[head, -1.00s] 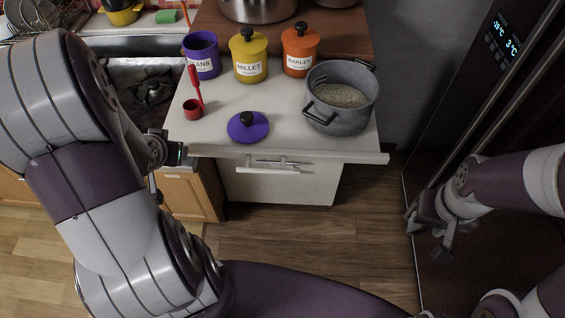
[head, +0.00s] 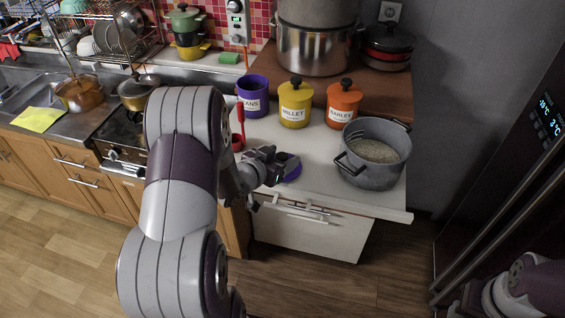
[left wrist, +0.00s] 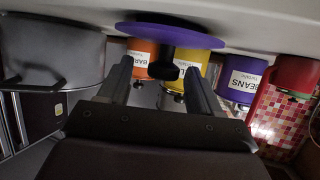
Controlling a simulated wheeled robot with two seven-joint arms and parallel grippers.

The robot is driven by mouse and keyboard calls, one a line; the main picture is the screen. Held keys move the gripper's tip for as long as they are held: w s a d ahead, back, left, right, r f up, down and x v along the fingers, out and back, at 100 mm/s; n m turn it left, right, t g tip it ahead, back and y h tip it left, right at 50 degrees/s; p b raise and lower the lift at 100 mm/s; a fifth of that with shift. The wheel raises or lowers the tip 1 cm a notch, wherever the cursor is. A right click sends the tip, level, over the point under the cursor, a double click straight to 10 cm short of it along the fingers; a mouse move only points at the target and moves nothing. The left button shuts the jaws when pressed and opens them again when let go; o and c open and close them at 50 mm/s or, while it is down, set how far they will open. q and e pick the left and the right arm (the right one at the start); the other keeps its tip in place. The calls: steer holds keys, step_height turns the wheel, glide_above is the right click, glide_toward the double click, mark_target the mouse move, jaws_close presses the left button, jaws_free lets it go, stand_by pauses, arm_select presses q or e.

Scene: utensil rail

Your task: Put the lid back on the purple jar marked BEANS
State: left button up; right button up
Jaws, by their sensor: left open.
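The purple BEANS jar (head: 252,104) stands without a lid at the back left of the white counter; it also shows in the left wrist view (left wrist: 241,88). The purple lid (head: 293,174) lies on the counter in front of the jars, knob up, partly covered by my left gripper (head: 276,160). In the left wrist view, which is upside down, the lid (left wrist: 170,35) spans the top, with its black knob (left wrist: 163,68) between the fingertips of my open left gripper (left wrist: 160,78). I cannot tell whether the fingers touch the knob. My right arm is at the lower right; its jaws are unclear.
A yellow MILLET jar (head: 295,107) and an orange BARLEY jar (head: 343,105), both lidded, stand right of BEANS. A grey pot (head: 374,170) stands at the right. A red scoop (head: 240,130) is left of the lid, near my left wrist. The counter's front edge is close.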

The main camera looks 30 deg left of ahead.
mark_target(282, 155)
arm_select(q)
steer(key=shift+w+a+f, duration=0.2)
steer(key=shift+w+f, duration=0.2)
steer(key=shift+w, duration=0.4)
steer(key=shift+s+d+r, duration=0.1)
steer(key=shift+d, duration=0.05)
steer(key=shift+c, duration=0.9)
steer(key=shift+s, duration=0.1)
steer(key=c, duration=0.9)
steer(key=shift+o, duration=0.2)
steer(key=shift+r, duration=0.5)
step_height(282, 155, up, 3)
steer(key=shift+f+b, duration=0.15)
steer(key=shift+b, duration=0.2)
steer(key=s+d+r+b, duration=0.2)
steer(key=d+r, duration=0.5)
steer(key=d, duration=0.4)
steer(key=shift+v, duration=0.8)
